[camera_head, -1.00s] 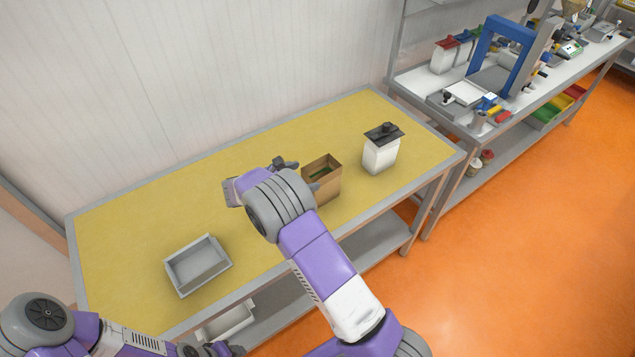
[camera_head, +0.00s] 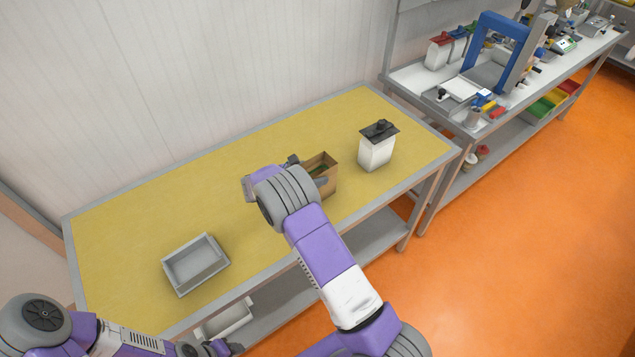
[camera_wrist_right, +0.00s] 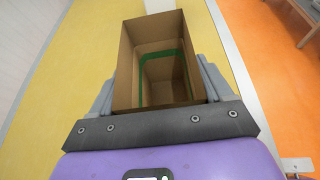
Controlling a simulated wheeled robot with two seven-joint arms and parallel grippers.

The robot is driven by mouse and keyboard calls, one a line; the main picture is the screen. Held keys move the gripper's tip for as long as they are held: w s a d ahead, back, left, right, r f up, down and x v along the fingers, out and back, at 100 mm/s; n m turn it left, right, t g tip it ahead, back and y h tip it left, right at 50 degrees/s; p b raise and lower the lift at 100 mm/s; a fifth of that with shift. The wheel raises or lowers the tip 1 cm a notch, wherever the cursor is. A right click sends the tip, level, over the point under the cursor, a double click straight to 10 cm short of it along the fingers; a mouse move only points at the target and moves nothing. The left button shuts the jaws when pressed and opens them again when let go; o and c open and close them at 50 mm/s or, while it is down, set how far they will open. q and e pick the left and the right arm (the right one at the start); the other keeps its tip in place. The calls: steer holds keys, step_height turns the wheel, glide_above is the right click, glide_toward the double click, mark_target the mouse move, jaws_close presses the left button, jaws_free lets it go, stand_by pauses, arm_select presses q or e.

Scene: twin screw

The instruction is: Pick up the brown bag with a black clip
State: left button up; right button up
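The brown bag (camera_head: 329,182) looks like an open-topped brown box standing on the yellow table. The right wrist view shows its open top (camera_wrist_right: 124,65) and a green band inside; I see no black clip on it. My right gripper (camera_head: 306,170) is at its left side in the head view, partly hiding it. In the right wrist view the fingers of the right gripper (camera_wrist_right: 158,95) are spread along both sides of the bag; I cannot tell whether they touch it. My left gripper (camera_head: 215,348) is low at the bottom edge, its fingers unclear.
A white container with a black top (camera_head: 376,152) stands right of the bag. An empty grey tray (camera_head: 196,264) is at the table's left front. A second bench (camera_head: 412,76) with tools stands at the right. The yellow table's (camera_head: 140,215) back left is clear.

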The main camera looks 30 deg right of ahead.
steer(key=c, duration=0.6)
step_height(320, 180, up, 10)
arm_select(q)
steer(key=shift+s, duration=0.1)
arm_select(e)
steer(key=shift+s, duration=0.1)
stand_by(0.5)
